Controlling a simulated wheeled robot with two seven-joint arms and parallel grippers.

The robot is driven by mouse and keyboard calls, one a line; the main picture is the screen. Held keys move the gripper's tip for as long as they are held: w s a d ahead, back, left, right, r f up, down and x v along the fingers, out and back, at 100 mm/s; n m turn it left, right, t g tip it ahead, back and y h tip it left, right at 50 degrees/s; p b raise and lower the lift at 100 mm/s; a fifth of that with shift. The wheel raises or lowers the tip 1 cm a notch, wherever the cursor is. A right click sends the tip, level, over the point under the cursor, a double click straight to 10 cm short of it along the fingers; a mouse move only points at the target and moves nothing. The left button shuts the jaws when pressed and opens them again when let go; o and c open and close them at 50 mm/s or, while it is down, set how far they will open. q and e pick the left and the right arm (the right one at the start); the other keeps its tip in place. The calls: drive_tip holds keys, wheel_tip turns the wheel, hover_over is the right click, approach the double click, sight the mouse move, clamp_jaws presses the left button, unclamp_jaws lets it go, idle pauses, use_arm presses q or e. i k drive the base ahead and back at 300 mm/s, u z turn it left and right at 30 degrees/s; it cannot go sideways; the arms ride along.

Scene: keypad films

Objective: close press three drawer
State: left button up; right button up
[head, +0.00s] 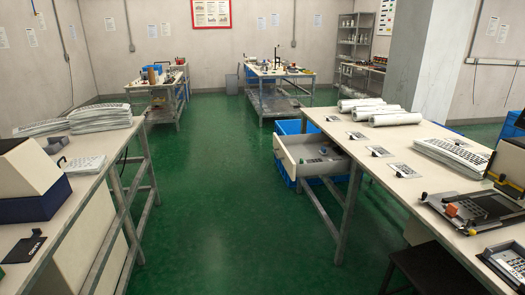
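A pale grey drawer (308,157) juts out to the left from under the right-hand table (400,150). It is open, and a few small dark and grey items show inside it. Its far right part is hidden by the tabletop. I cannot tell a press numbered three. Neither of my grippers is in view.
Blue crates (289,127) stand on the floor by the drawer. White rolls (395,119), sheets and a film stack (452,156) lie on the right table. The left table (110,152) holds more stacks and a box. The green floor (220,190) between the tables is clear.

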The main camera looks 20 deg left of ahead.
sight(290, 149)
drive_tip(key=u, duration=0.3)
drive_tip(key=i, duration=1)
drive_tip(key=z, duration=0.15)
